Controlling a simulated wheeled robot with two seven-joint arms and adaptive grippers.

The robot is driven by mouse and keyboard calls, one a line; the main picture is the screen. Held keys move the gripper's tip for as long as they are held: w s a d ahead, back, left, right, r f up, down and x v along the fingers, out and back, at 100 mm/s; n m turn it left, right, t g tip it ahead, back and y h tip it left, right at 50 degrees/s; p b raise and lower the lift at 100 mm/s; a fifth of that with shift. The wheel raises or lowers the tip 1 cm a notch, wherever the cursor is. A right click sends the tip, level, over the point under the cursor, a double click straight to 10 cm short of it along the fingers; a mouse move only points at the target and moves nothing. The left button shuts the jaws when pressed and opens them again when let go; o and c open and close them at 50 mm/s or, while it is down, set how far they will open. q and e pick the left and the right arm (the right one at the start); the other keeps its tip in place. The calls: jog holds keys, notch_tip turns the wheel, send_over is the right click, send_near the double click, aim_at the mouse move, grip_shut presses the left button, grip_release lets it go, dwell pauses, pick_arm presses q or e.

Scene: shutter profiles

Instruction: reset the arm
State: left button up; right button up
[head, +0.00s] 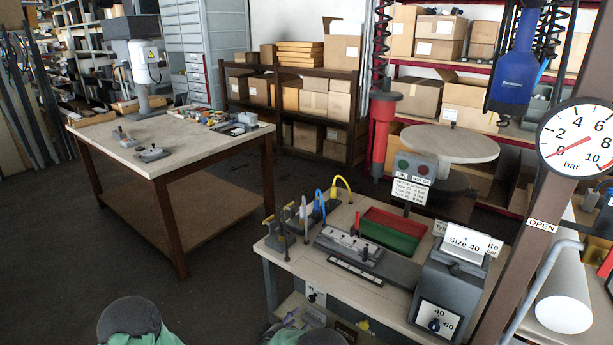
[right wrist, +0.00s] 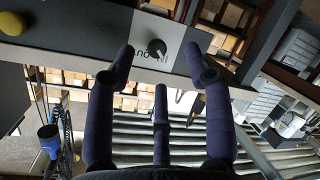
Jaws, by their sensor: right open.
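My right gripper (right wrist: 160,68) shows best in the right wrist view. Its dark purple fingers are spread apart, with nothing held between them. A black knob (right wrist: 158,48) on a white plate with lettering shows beyond the fingertips; I cannot tell how far away it is. In the head view a white plate with a black knob (head: 315,294) is on the front of the workbench (head: 398,310). Rounded dark parts of my arms with green show at the bottom of the head view. The right fingers are hard to make out there. My left gripper cannot be made out.
The workbench carries a grey fixture (head: 350,248), a red and green tray (head: 391,229) and a grey box with a dial (head: 447,285). A brown post with a pressure gauge (head: 578,138) stands at right. Another table (head: 190,150) stands at left. Open floor lies between.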

jog(key=s+d+f+m+g+y, duration=0.2)
jog(key=s+d+f+g+y, duration=0.2)
jog(key=s+d+f+y, duration=0.45)
jog(key=s+d+f+m+g+y, duration=0.1)
jog(key=s+g, duration=0.1)
jog(key=s, duration=0.7)
jog(key=s+d+f+m+g+y, duration=0.1)
jog(key=s+d+g, duration=0.1)
jog(key=s, duration=0.8)
jog(key=s+d+f+m+g+y+p, duration=0.1)
jog(key=s+g, duration=0.3)
jog(key=s, duration=0.5)
jog(key=shift+s+d+f+m, duration=0.15)
jog(key=shift+s+d+m, duration=0.25)
jog(key=shift+d+m, duration=0.25)
